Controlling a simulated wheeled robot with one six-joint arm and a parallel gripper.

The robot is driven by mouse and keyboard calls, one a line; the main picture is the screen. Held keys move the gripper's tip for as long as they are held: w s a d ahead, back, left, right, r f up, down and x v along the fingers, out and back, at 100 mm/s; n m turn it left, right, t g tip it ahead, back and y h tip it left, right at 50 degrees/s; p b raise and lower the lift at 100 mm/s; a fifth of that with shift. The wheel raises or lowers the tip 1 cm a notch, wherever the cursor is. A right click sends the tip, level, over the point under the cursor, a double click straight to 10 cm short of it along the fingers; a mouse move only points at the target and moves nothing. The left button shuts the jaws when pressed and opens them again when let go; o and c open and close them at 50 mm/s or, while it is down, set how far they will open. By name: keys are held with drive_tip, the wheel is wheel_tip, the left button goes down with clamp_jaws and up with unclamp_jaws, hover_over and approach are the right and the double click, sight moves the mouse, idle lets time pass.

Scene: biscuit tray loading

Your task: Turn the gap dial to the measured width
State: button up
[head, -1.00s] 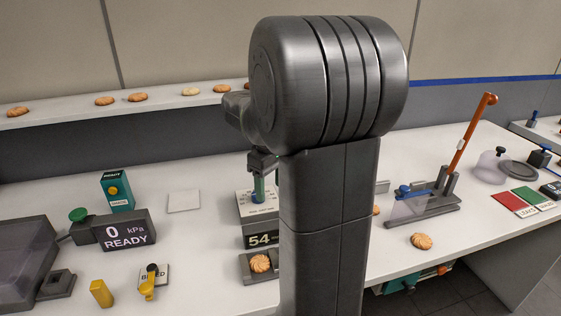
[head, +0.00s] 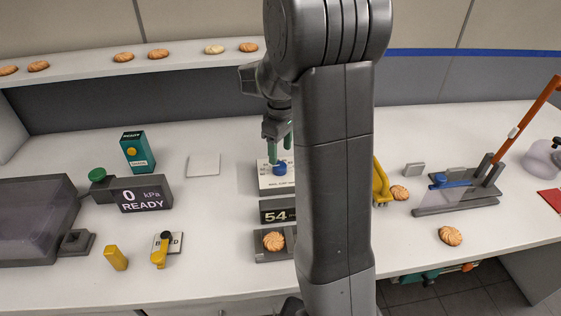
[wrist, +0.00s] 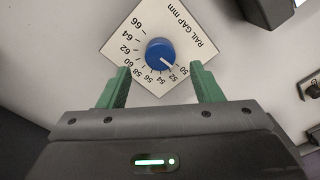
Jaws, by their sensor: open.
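The gap dial is a blue knob (wrist: 161,53) on a white plate (wrist: 192,25) marked RAIL GAP mm, with numbers from 50 to 66. Its white pointer mark points toward the low end, near 50 to 52. In the head view the knob (head: 280,169) sits behind a dark display (head: 279,211) reading 54. A biscuit (head: 274,241) lies in the holder in front of that display. My gripper (wrist: 160,68) is open and empty, its green fingers on either side of the knob's near side. In the head view my gripper (head: 279,145) is just above the dial.
My arm hides the bench right of the dial. At left stand a 0 kPa READY display (head: 143,196), a teal box (head: 138,152) and a yellow block (head: 116,258). A white square (head: 203,166) lies left of the dial.

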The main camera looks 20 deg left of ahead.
sight(280, 165)
drive_tip(key=shift+f, duration=2.65)
drive_tip(key=c, duration=1)
